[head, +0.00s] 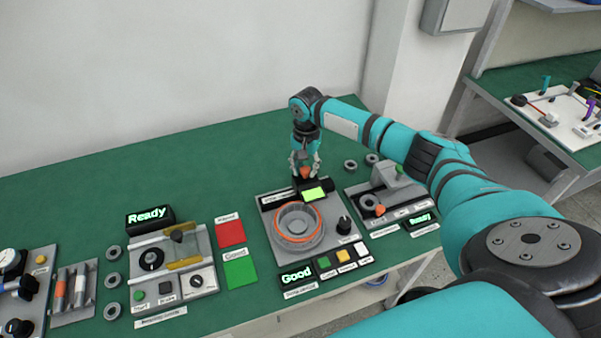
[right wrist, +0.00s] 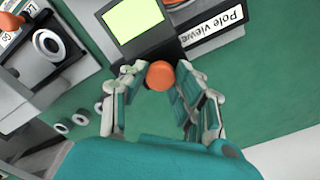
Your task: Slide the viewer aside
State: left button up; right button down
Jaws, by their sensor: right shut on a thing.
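The viewer (head: 325,186) is a dark block with a lit yellow-green screen, at the back of a grey station. In the right wrist view its screen (right wrist: 133,19) is at the top, beside a "Pole viewer" label (right wrist: 217,17). My right gripper (head: 305,171) reaches down from above and is shut on the viewer's orange knob (right wrist: 160,75). The fingers sit on both sides of the knob and partly hide it in the head view. A round motor part with an orange ring (head: 299,226) sits uncovered in front of the viewer. My left gripper is out of view.
A "Good" display (head: 297,276) and several small buttons stand in front of the station. A black dial (head: 344,224) is at its right. Another station with a lever (head: 388,180) stands further right. Red (head: 230,233) and green (head: 240,272) pads lie left. The back left table is clear.

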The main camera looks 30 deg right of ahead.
jog(key=d, duration=0.3)
jog(key=d+p, duration=0.1)
jog(key=shift+s+d+r, duration=0.15)
jog(key=shift+s+d, duration=0.25)
jog(key=c, duration=1.4)
grip_release()
jog(key=o, duration=0.4)
jog(key=shift+s+d, duration=0.1)
jog(key=shift+s, duration=0.05)
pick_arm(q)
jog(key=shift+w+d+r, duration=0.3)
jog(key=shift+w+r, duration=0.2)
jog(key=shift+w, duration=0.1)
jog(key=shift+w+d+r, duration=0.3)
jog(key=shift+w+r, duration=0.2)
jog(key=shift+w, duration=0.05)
pick_arm(e)
notch_tip(320, 180, up, 12)
jog(key=shift+f, duration=0.1)
jog(key=shift+f, duration=0.1)
